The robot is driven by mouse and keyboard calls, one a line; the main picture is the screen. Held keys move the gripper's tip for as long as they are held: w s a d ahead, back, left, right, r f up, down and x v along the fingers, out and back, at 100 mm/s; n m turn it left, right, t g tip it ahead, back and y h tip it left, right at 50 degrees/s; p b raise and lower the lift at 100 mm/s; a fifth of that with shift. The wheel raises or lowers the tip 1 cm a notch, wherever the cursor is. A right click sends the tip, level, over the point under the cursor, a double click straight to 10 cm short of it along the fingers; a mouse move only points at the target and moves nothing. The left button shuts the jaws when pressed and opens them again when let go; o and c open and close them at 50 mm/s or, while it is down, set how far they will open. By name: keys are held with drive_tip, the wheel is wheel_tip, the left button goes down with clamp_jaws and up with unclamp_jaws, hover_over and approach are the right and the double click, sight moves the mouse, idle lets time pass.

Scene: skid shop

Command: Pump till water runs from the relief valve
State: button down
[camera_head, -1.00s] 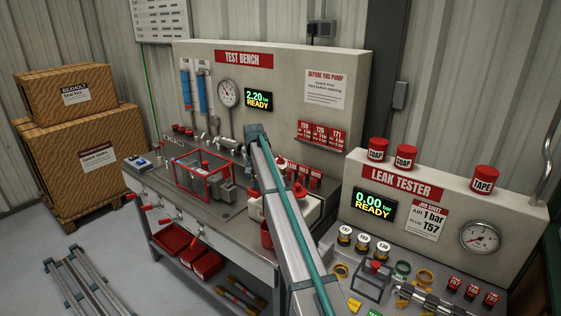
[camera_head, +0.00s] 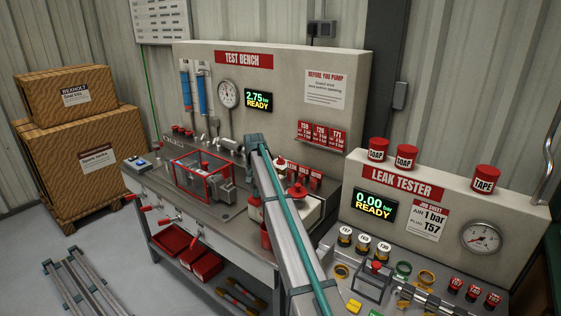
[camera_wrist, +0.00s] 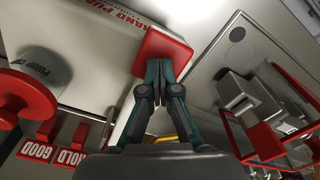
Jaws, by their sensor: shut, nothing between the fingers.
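The test bench (camera_head: 340,72) carries a display (camera_head: 258,101) reading 2.75, READY, beside a round gauge (camera_head: 228,94). A white box marked HAND PUMP (camera_wrist: 85,35) shows in the wrist view. My gripper (camera_wrist: 158,68) is shut, with its fingertips against or just over a red square pad (camera_wrist: 160,48) beside that box; whether they touch I cannot tell. In the head view my arm hides the gripper and part of the pump. I cannot pick out the relief valve or any running water.
A red-framed guard (camera_head: 190,187) stands on the bench left of my arm; it also shows in the wrist view (camera_wrist: 268,140). Red GOOD (camera_wrist: 35,150) and HOLD (camera_wrist: 70,157) tags lie left of the gripper. The leak tester (camera_head: 345,172) stands at right.

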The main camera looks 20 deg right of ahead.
drive_tip(key=shift+r+p, duration=1.15)
drive_tip(key=shift+r, duration=1.8)
drive_tip(key=shift+f, duration=0.2)
drive_tip(key=shift+f+b, duration=0.45)
drive_tip(key=shift+f, duration=0.85)
drive_tip(key=shift+r+p, duration=0.6)
drive_tip(key=shift+r, duration=1)
wheel_tip(320, 180, up, 7)
drive_tip(key=p, duration=0.2)
drive_tip(key=shift+p, duration=0.4)
drive_tip(key=shift+f, duration=0.25)
